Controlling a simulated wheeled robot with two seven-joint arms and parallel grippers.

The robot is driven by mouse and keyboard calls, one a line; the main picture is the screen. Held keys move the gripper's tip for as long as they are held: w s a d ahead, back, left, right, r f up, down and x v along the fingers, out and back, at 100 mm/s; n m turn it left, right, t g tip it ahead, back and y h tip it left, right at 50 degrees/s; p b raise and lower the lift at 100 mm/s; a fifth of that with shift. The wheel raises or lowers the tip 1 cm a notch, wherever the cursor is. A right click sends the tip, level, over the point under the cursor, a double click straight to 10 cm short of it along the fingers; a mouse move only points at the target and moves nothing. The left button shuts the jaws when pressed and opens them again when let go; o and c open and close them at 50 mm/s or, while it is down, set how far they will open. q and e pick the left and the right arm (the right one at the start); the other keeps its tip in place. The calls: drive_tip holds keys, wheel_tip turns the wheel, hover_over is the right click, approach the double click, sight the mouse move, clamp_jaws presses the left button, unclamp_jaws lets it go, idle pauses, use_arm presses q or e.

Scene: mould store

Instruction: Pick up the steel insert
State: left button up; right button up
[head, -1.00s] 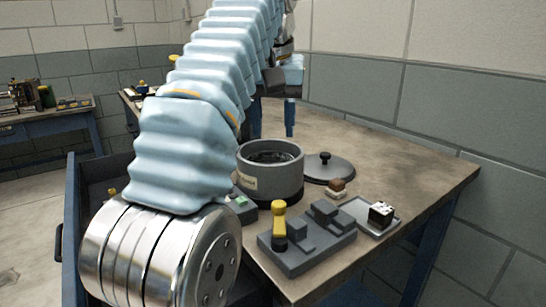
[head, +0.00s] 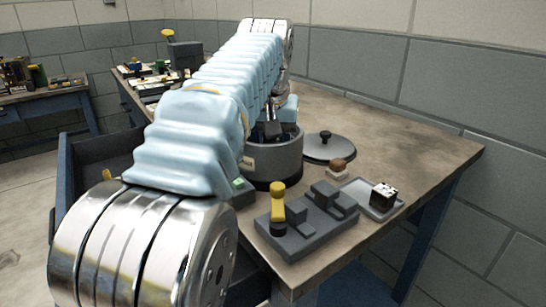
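A small block (head: 383,196) with a pale, dark-spotted top and dark sides sits on a small grey tray (head: 360,190) near the table's right edge. It may be the steel insert, but I cannot be sure. My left arm reaches across the view, and my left gripper (head: 270,131) is at the mouth of the round grey pot (head: 275,165). The arm hides much of the gripper and of the pot's opening. I cannot see whether its fingers are open or hold anything. The pot's inside is mostly hidden. My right gripper is out of view.
A grey clamp fixture with a yellow handle (head: 305,222) is at the front edge. The table (head: 420,145) is clear at right rear.

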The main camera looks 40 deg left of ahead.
use_arm(q)
drive_tip(key=shift+w+f, duration=0.15)
drive_tip(key=shift+f, duration=0.55)
drive_tip(key=shift+r, duration=0.1)
clamp_jaws()
